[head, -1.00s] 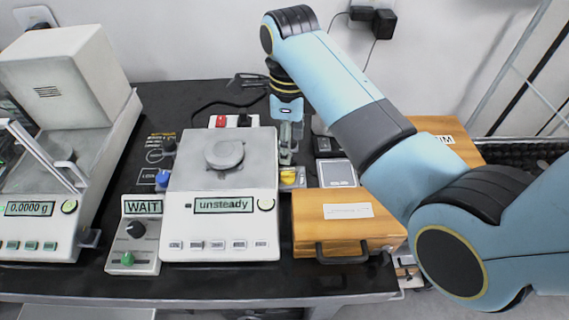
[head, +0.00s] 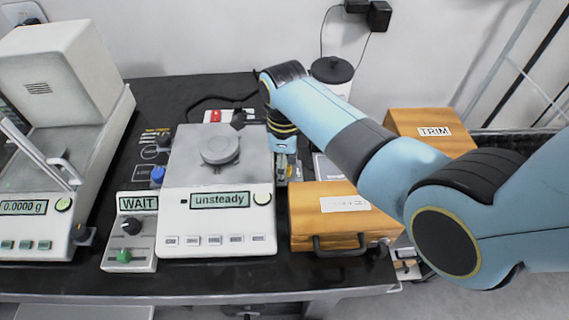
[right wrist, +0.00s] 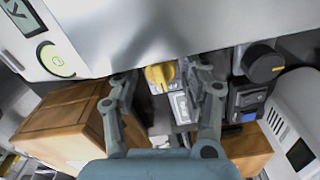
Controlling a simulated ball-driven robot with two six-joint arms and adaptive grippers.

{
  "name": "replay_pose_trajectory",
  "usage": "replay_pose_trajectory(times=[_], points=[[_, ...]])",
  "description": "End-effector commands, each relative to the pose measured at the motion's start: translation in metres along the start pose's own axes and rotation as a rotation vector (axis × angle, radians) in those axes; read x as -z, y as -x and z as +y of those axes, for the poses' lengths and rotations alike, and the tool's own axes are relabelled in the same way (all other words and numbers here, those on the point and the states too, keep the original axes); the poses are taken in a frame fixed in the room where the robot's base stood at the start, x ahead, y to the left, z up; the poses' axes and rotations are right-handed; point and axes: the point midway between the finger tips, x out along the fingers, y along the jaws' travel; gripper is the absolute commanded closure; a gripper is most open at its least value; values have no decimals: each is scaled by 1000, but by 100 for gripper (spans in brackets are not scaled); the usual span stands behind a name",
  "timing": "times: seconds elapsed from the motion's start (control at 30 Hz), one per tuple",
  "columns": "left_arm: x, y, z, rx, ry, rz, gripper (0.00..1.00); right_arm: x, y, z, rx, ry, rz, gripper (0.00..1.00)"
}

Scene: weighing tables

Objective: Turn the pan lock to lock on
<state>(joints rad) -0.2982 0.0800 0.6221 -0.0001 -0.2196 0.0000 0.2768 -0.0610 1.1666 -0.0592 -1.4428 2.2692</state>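A yellow knob (right wrist: 160,77) sits at the edge of the grey balance (head: 217,218), with a small white label plate (right wrist: 181,107) beside it. Its lettering is too small to read. My right gripper (right wrist: 163,84) is open, its fingertips on either side of the knob with gaps showing; I cannot tell whether either touches. In the head view, my right gripper (head: 284,170) points down at the balance's right side and largely hides the knob. The balance display reads "unsteady" and a round weight (head: 220,150) stands on its pan. My left gripper is not in view.
A wooden case (head: 343,219) stands right of the balance, close to my right gripper. A black knob (right wrist: 263,62) is near the right finger. A WAIT box (head: 129,238) and blue knob (head: 158,175) are left of the balance.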

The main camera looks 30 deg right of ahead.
Motion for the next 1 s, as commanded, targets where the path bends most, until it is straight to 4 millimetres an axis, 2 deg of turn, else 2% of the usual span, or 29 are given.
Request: replay_pose_trajectory(times=[0.03, 0.33, 0.57, 0.83, 0.87, 1.0], points=[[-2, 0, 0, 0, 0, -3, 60, 0, 0, 0, 0, 0, 0, 62], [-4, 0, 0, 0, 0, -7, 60, 0, 0, 0, 0, 0, 0, 100], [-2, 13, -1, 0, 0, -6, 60, 0, 3, 0, 0, 113, 0, 100], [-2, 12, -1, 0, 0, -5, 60, 0, 0, 0, 1, 134, -1, 100], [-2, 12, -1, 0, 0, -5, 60, 0, 0, 0, 1, 133, -1, 67], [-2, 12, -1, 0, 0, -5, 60, 0, 0, 0, 1, 133, -1, 48]])
